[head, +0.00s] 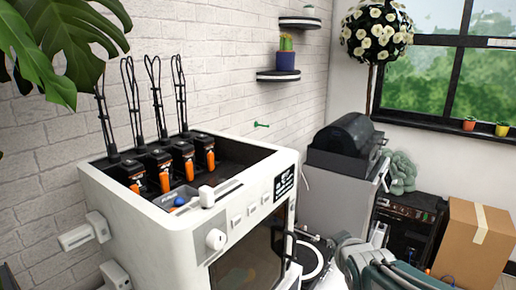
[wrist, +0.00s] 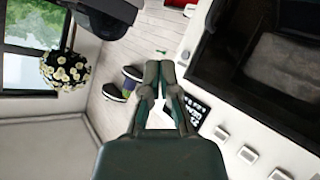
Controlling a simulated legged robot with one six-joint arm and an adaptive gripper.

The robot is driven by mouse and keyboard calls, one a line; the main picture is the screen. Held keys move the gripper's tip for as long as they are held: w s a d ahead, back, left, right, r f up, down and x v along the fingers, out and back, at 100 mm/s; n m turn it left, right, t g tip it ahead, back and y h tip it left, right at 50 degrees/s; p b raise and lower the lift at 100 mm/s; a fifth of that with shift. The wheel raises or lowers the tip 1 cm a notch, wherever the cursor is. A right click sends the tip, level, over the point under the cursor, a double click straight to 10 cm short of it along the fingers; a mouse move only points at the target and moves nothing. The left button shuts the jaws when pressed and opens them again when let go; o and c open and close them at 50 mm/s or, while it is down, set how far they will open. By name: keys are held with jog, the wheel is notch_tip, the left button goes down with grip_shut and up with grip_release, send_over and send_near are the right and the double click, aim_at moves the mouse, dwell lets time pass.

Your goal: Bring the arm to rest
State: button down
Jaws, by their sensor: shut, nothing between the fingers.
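My gripper shows in the wrist view (wrist: 158,72), its two fingers together at the tips with nothing between them. It hangs in free air in front of the white machine. In the head view part of my arm (head: 385,265) shows at the bottom right, beside the machine's front; the fingertips cannot be made out there. The white machine (head: 180,228) stands at the left with several black units with orange parts in its open top. A small blue ball (head: 179,201) lies near its front edge.
A black-topped machine (head: 345,140) stands behind at the right. A cardboard box (head: 470,245) sits on the right near a dark cabinet (head: 410,215). Wall shelves (head: 278,76) hold a potted cactus. A plant hangs over the upper left. The floor around my arm is mostly hidden.

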jog(key=s+a+f+m+g, duration=0.1)
jog(key=s+m+g, duration=0.1)
jog(key=s, duration=0.9)
jog(key=s+a+f+m+g, duration=0.1)
jog(key=s+m+g, duration=0.2)
jog(key=s, duration=0.8)
jog(key=shift+a+f+g+y, duration=0.15)
jog(key=shift+a+g+y, duration=0.2)
jog(key=shift+g, duration=0.55)
